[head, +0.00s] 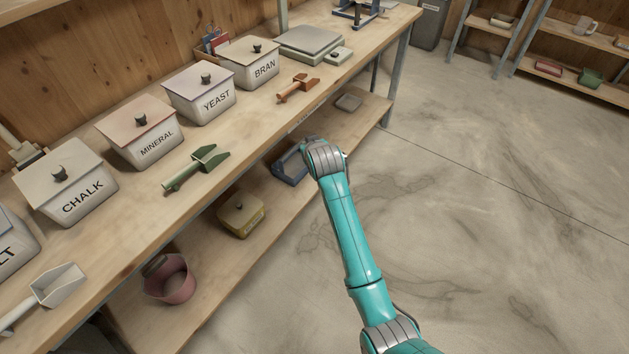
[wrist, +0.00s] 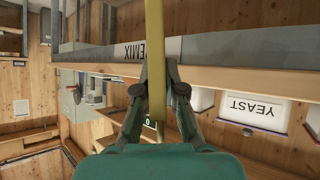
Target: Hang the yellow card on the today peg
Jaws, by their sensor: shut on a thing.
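The yellow card (wrist: 154,35) shows in the wrist view as a narrow, nearly edge-on strip, running up from between my fingers to the top of the picture. My gripper (wrist: 157,78) is shut on it. In the head view, my arm reaches to the front edge of the workbench (head: 232,150); its end hides the gripper, and I cannot make out the card there. I cannot make out the today peg in either view.
Lidded bins, including one marked YEAST (head: 201,95), line the bench, with a green scoop (head: 197,168) and an orange scoop (head: 297,88) in front. A blue carrier (head: 289,168), a yellow lidded box (head: 241,215) and a pink bucket (head: 168,282) stand on the lower shelf. Open floor lies right.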

